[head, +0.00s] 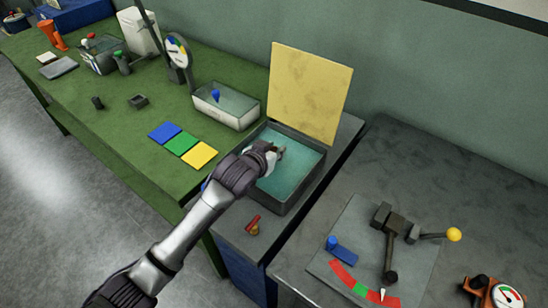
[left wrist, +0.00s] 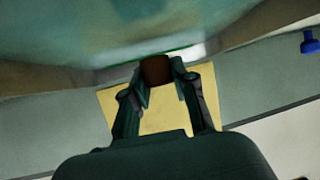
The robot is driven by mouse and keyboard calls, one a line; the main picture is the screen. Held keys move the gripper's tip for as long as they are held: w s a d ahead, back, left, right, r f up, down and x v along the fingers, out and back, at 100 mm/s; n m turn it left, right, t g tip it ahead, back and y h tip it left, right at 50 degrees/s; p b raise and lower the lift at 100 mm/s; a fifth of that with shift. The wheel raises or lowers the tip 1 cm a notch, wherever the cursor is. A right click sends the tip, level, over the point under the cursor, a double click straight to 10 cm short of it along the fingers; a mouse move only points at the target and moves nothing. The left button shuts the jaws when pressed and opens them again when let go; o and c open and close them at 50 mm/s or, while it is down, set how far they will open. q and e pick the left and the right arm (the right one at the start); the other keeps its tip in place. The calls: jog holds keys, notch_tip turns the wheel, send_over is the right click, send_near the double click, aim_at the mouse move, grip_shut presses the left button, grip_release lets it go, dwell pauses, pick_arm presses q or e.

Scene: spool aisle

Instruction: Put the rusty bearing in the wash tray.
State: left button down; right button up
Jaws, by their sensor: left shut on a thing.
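The wash tray (head: 306,187) is a dark grey, open box with teal liquid inside and a yellow lid (head: 309,95) standing up at its back. My left gripper (head: 278,152) reaches over its rim and is above the teal area. In the left wrist view its fingers (left wrist: 159,78) are shut on a dark reddish-brown round piece, the rusty bearing (left wrist: 155,70). The bearing is hard to make out in the head view. I cannot tell whether it touches the liquid. My right gripper is not in view.
A white-walled tub (head: 226,114) stands left of the tray on the green bench, by blue, green and yellow squares (head: 183,143). A small red and brass piece (head: 253,224) lies in front of the tray. A lever fixture (head: 396,222) stands on the right bench.

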pick_arm(q)
jog(key=shift+f, duration=1.7)
jog(key=shift+s+f, duration=0.1)
jog(key=shift+f, duration=0.1)
jog(key=shift+f, duration=0.4)
jog(key=c, duration=0.9)
grip_release()
jog(key=shift+r, duration=0.15)
jog(key=v, duration=1.2)
jog(key=shift+r, duration=0.45)
